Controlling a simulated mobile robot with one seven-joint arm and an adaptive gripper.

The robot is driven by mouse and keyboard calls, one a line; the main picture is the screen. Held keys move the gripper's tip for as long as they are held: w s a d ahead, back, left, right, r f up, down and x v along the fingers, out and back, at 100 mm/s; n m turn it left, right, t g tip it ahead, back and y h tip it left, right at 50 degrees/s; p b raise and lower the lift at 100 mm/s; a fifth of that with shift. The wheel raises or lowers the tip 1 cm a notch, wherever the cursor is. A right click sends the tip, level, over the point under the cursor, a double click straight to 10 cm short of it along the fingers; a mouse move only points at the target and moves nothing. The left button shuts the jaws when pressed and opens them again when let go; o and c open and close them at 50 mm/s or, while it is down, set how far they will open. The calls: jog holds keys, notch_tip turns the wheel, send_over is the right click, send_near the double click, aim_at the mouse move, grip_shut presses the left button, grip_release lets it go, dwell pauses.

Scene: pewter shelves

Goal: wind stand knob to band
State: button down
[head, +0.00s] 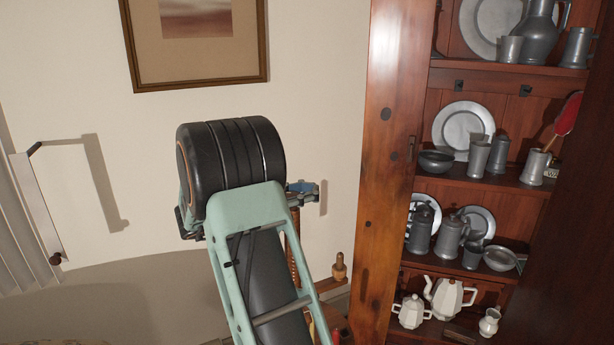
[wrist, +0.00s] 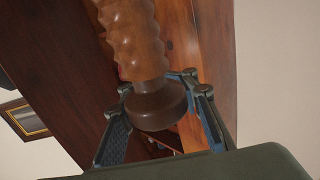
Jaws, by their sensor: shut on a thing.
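The stand's turned wooden post (wrist: 137,45) fills the upper middle of the wrist view, with bulging ridges along it. At its end sits a smooth, darker brown knob (wrist: 158,106). My gripper (wrist: 158,85) is shut on the knob, with one finger on each side. In the head view, my gripper (head: 303,191) is at the top of the orange-brown post (head: 296,248), largely behind my arm. My arm hides the knob and part of the stand there. I cannot make out a band in either view.
A wooden cabinet (head: 388,150) stands to the right, its shelves holding pewter plates, mugs and jugs. White teapots (head: 449,297) stand on the low shelf. A wooden peg (head: 340,268) rises close right of the post. A framed picture (head: 197,82) hangs on the wall.

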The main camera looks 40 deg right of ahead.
jog(key=s+m+g+y+p, duration=0.1)
jog(key=m+g+y+p, duration=0.1)
jog(key=m+g+p, duration=0.1)
jog(key=s+a+m+g+y+p, duration=0.1)
jog(key=m+g+y+p, duration=0.2)
jog(key=g+p, duration=0.1)
jog(key=s+a+m+g+y+p, duration=0.1)
jog(key=m+g+y+p, duration=0.1)
jog(key=m+g+p, duration=0.1)
jog(key=shift+r+g+p, duration=0.25)
jog(key=shift+g+p, duration=0.45)
jog(key=shift+g, duration=0.1)
jog(key=shift+s+f+m+y+p, duration=0.15)
jog(key=shift+m+y+p, duration=0.3)
jog(key=shift+y, duration=0.15)
jog(key=c, duration=1.6)
grip_release()
jog(key=shift+a, duration=0.1)
notch_tip(320, 180, up, 10)
